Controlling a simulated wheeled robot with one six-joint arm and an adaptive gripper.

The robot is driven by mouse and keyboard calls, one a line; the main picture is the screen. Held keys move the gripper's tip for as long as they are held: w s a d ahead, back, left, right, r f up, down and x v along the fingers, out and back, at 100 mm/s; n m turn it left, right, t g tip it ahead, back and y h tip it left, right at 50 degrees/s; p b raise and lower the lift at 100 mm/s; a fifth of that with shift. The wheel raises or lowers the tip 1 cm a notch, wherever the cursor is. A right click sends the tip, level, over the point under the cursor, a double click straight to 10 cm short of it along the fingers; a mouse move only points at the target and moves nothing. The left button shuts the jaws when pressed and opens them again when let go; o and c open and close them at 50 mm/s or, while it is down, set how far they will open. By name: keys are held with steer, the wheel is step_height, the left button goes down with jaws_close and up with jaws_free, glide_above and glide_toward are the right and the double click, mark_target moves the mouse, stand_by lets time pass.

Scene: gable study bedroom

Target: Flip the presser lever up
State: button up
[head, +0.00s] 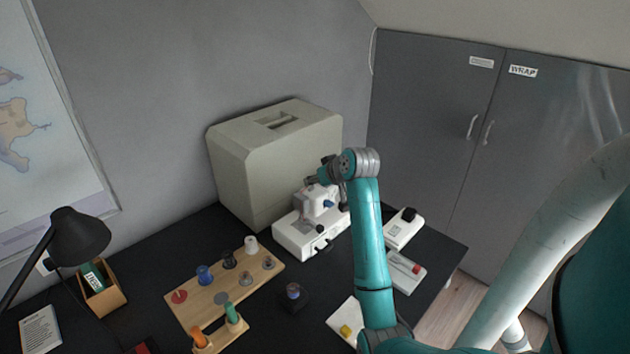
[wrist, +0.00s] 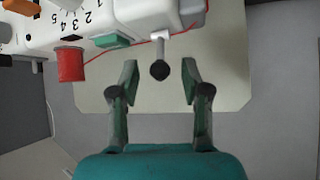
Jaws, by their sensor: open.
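The white sewing machine (head: 292,236) stands on the dark desk in front of a big beige case, and my arm partly hides it in the head view. In the wrist view the machine body (wrist: 130,14) fills the top edge. My gripper (wrist: 160,80) is open, with one finger on each side of the black ball and a gap on both sides. In the head view my gripper (head: 322,175) is above the machine, largely hidden by my wrist.
The beige case (head: 240,165) stands close behind the machine. A red knob (wrist: 70,64), a green part (wrist: 112,40) and a red thread are near the lever. A wooden spool rack (head: 215,290) is at the front left. White boards (head: 405,228) lie at the right.

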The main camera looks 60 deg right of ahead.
steer(key=v, duration=1)
stand_by(0.3)
